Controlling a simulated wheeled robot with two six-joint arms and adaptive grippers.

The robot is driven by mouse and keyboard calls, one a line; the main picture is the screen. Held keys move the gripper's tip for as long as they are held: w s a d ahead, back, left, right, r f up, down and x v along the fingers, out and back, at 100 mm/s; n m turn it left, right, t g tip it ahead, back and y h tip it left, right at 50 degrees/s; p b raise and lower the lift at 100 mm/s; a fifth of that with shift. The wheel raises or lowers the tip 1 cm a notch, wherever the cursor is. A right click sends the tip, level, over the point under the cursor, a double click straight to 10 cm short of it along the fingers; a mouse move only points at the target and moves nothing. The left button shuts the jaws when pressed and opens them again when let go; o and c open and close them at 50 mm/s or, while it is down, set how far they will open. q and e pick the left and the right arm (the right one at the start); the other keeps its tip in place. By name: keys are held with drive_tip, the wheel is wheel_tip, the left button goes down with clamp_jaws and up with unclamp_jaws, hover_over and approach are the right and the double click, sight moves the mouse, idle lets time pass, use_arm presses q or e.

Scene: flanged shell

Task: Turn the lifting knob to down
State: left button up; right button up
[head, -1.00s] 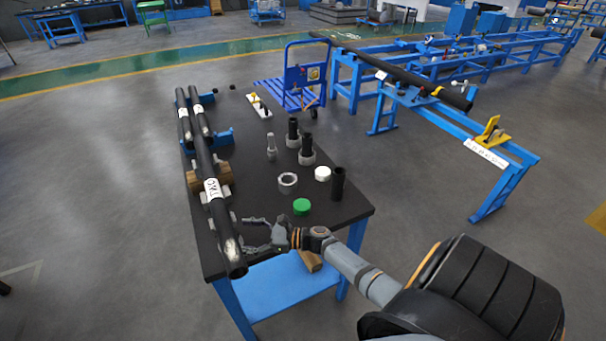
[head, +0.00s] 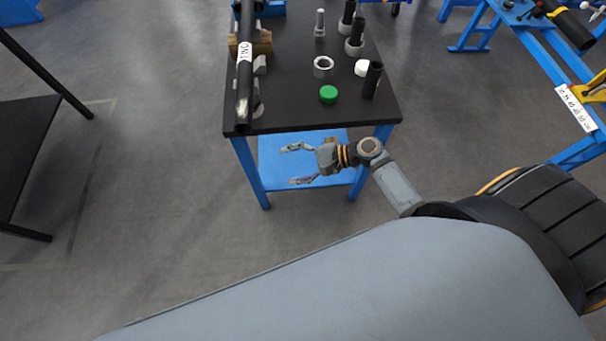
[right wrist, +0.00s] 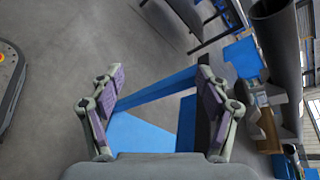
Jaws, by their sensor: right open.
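My right gripper (head: 290,165) is open and empty, in front of the near edge of the black-topped table (head: 300,112) and above its blue lower shelf in the head view. In the right wrist view its two fingers (right wrist: 160,85) are spread with nothing between them, the blue shelf (right wrist: 150,140) behind. My left gripper is not in view. I cannot make out a lifting knob for certain in either view. Small dark and red fittings show on the blue rack (head: 470,40) at the upper right, too small to tell.
A long black pipe (head: 244,70) lies along the table's left side. A green cap (head: 328,94), a grey ring (head: 323,67), a white cap (head: 362,68) and black cylinders (head: 372,80) stand on the top. Another dark table (head: 25,150) is at left. Floor between is clear.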

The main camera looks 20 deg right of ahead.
drive_tip(key=s+n, duration=0.1)
drive_tip(key=s+f+n+g+h, duration=0.1)
drive_tip(key=n, duration=0.1)
drive_tip(key=s+n+h, duration=0.1)
drive_tip(key=shift+s+a+f+g, duration=0.25)
drive_tip(key=shift+s+a+g, duration=0.05)
drive_tip(key=shift+s+a, duration=0.1)
drive_tip(key=shift+w+f, duration=0.1)
